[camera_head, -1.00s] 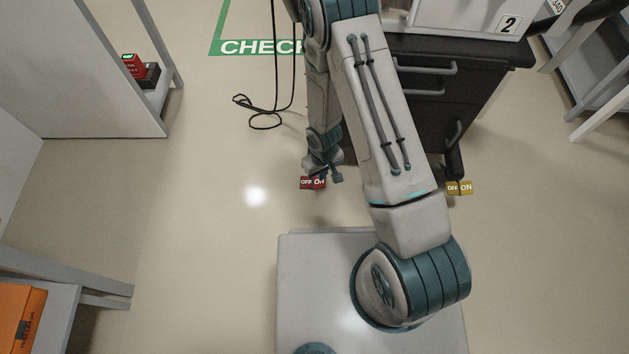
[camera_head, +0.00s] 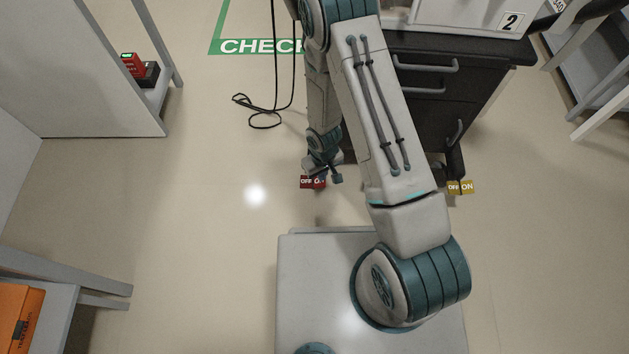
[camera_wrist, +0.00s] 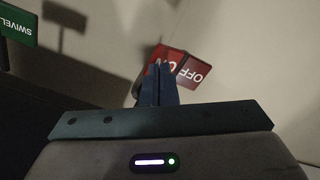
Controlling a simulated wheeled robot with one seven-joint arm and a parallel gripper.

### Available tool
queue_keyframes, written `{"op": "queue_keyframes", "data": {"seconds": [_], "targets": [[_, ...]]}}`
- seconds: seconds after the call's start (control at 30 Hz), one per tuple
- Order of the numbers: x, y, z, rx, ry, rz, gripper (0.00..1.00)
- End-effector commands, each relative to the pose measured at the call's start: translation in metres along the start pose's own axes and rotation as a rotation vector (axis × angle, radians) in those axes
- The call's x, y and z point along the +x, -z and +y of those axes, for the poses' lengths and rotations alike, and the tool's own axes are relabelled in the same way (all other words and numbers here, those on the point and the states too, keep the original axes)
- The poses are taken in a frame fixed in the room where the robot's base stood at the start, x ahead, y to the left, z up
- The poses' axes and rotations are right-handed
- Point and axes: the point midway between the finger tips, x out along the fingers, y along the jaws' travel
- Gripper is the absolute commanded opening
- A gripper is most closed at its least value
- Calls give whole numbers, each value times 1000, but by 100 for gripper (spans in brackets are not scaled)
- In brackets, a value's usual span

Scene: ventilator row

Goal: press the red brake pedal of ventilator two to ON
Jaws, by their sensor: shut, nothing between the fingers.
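The red brake pedal (camera_head: 306,182) of ventilator two sits low at the front left of the black cart, with white OFF on its left half and ON on its right half. My gripper (camera_head: 325,177) points down at the ON half and covers part of that word. In the wrist view, the shut, empty fingers (camera_wrist: 160,84) overlap the ON half of the red pedal (camera_wrist: 196,70), and OFF shows clear to the right. I cannot tell whether the fingertips touch the pedal or which way it is tilted.
A yellow OFF/ON pedal (camera_head: 460,187) is at the cart's right front. A green SWIVEL tag (camera_wrist: 18,24) shows in the wrist view. The black cart (camera_head: 430,90) carries a unit labelled 2 (camera_head: 511,22). A black cable (camera_head: 266,122) loops on the floor. Floor left of the pedal is clear.

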Motion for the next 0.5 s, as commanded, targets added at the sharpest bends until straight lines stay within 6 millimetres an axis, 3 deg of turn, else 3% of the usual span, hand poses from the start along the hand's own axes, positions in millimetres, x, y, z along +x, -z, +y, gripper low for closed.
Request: {"op": "queue_keyframes", "data": {"seconds": [0.5], "targets": [[18,1,-1,-1,1,2,0]]}}
